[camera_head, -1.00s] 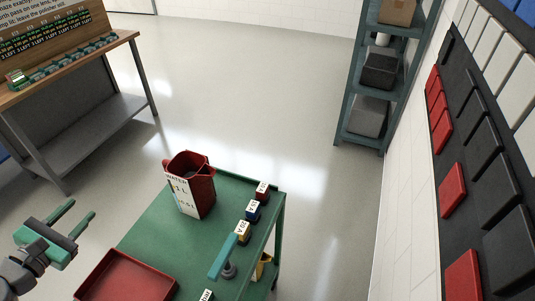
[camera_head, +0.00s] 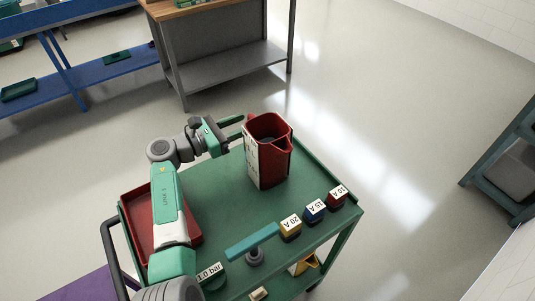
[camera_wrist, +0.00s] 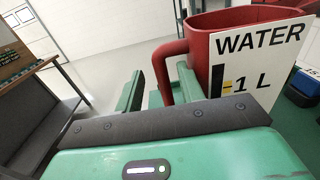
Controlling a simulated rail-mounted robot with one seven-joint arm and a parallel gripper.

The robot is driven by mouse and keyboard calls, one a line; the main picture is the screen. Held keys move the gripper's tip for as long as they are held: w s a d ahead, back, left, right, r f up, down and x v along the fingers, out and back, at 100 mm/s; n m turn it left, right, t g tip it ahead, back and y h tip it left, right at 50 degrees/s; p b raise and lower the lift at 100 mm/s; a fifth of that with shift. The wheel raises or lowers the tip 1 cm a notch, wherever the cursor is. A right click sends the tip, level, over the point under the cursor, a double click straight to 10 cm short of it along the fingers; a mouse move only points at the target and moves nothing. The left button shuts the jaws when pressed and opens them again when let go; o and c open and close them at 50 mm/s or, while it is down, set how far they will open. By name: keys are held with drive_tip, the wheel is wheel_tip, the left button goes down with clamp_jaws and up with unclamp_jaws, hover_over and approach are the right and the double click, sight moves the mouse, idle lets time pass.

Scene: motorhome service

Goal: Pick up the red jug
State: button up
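The red jug (camera_head: 282,160) stands upright on the green cart top (camera_head: 232,205). It has a white label reading "WATER" and "1 L" in the wrist view (camera_wrist: 262,62). Its handle (camera_wrist: 168,68) points toward my gripper and shows between the two fingers in the wrist view. My gripper (camera_head: 238,128) is open and close on the left of the jug, at about the height of its upper part. It also shows in the wrist view (camera_wrist: 160,88). I cannot tell whether a finger touches the handle.
A red tray (camera_head: 135,208) lies at the cart's left under my arm. Yellow (camera_head: 291,227), blue (camera_head: 314,212) and red (camera_head: 337,196) labelled blocks line the right edge. A teal T-handle (camera_head: 252,243) stands near the front. A grey workbench (camera_head: 225,70) stands behind.

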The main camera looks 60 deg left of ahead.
drive_tip(key=w+b, duration=0.1)
drive_tip(key=w, duration=0.3)
drive_tip(key=shift+s, duration=0.15)
clamp_jaws()
drive_tip(key=shift+r, duration=0.1)
idle(0.9)
